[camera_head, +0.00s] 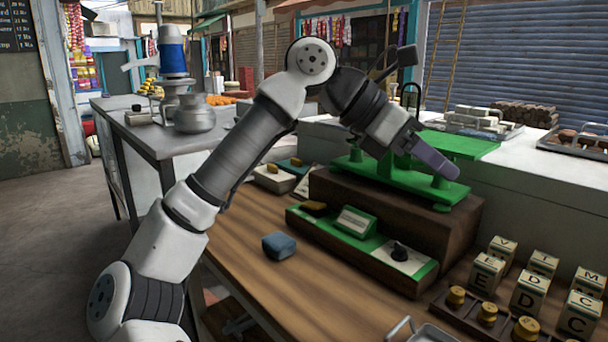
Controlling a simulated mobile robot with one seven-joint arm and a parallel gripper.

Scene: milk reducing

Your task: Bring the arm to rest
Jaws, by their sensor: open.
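My arm reaches up from the lower left and bends over the wooden counter (235,235). My gripper (446,172) points down and to the right, in front of the green scale (385,183). It is open, and I see nothing held in it. It hides part of the scale; whether it touches the scale I cannot tell.
The scale stands on a dark wooden block (400,215). A green tray (415,278) and a blue block (279,245) lie in front. Letter cubes (529,292) and brass weights (488,314) stand at the right front. Metal pots (193,115) stand on the grey table at left.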

